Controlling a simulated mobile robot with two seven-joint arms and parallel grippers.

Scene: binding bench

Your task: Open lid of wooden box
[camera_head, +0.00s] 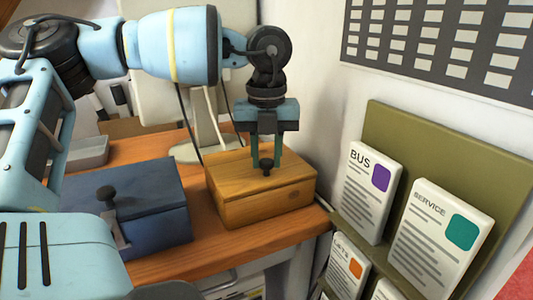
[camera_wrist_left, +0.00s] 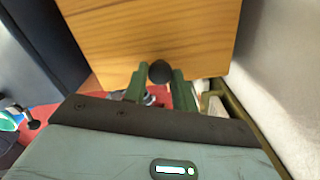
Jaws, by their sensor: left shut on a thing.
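The wooden box (camera_head: 240,206) stands on the bench with its lid (camera_head: 232,168) down. A dark round knob (camera_head: 267,168) sits near the lid's front edge. My left gripper (camera_head: 266,163) points down from above, its green fingers on either side of the knob and shut on it. In the left wrist view the knob (camera_wrist_left: 160,72) shows between the two fingertips, against the wooden lid (camera_wrist_left: 150,30). My right gripper is not in view.
A blue box (camera_head: 150,205) with a dark knob stands left of the wooden box. A grey tray (camera_head: 88,152) lies farther back left. A green rack (camera_head: 400,130) with cards is close on the right, by the wall. A strip of bare bench (camera_head: 215,255) lies in front.

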